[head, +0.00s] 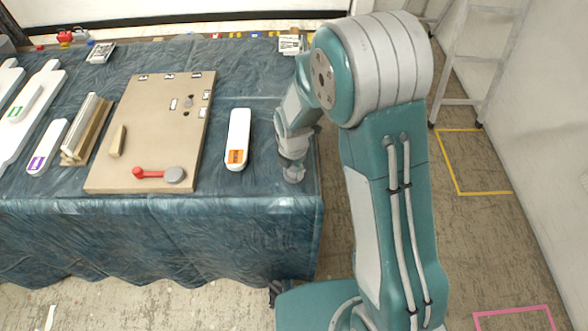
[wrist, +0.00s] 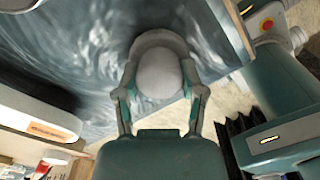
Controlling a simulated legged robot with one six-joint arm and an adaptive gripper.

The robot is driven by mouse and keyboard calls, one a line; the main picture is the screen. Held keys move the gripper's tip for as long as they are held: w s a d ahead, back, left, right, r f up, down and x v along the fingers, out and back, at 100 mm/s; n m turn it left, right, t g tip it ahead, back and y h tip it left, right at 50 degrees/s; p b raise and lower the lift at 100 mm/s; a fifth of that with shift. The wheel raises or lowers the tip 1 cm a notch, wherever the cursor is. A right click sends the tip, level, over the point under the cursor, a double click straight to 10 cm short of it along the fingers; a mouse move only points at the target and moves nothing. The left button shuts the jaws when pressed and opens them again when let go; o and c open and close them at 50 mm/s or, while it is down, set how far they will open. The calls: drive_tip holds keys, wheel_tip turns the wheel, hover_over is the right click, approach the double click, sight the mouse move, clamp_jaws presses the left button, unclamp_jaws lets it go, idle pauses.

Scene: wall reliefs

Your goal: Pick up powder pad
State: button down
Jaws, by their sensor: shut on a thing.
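The powder pad is a round, pale grey piece with a domed knob and a wider rim behind it; it shows in the wrist view (wrist: 160,72). My gripper (wrist: 160,80) is shut on it, with one finger on each side of the knob. In the head view my gripper (head: 293,160) points down over the right end of the cloth-covered table (head: 262,205), with the grey pad (head: 293,175) at its tip. Whether the pad touches the cloth is hard to tell.
A white piece with an orange label (head: 237,140) lies left of my gripper. Further left are a tan board (head: 150,110) with a red lever (head: 148,174) and more white pieces. A ladder (head: 480,60) stands by the right wall.

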drive_tip(key=s+a+r, duration=0.4)
drive_tip(key=s+r, duration=0.8)
drive_tip(key=s, duration=0.1)
drive_tip(key=c, duration=0.9)
unclamp_jaws()
drive_tip(key=shift+s, duration=0.1)
drive_tip(key=c, duration=0.3)
